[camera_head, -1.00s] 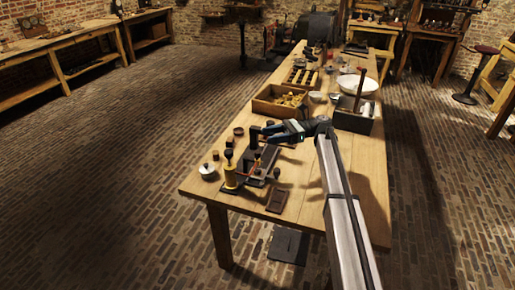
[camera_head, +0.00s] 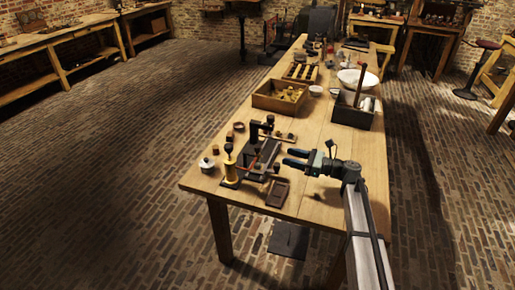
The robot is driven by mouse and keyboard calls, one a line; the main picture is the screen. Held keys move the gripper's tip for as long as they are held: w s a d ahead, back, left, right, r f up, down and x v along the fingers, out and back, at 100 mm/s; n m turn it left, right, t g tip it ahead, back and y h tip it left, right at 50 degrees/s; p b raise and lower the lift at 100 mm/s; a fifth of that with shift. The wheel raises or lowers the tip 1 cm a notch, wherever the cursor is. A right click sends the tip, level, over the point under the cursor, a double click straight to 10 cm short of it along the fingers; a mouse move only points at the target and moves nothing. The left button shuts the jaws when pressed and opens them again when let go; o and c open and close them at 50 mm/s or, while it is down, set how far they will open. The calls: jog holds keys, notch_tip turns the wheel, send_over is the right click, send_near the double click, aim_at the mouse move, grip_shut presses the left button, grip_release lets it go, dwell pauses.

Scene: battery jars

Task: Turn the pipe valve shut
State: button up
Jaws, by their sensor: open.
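I cannot make out a clear pipe valve in this view. A black apparatus (camera_head: 262,152) with an upright post and a red strip stands on the near part of the wooden table (camera_head: 312,208).
A white lidded pot (camera_head: 207,166) and small brown pieces stand left of the apparatus. A dark flat block (camera_head: 278,194) lies in front. A wooden box (camera_head: 262,102) and a dark crate (camera_head: 343,115) stand farther back. The table's near right is mostly clear.

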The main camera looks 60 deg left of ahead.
aim_at(258, 146)
jog(key=x, duration=1.4)
jog(key=shift+w, duration=0.1)
jog(key=c, duration=0.9)
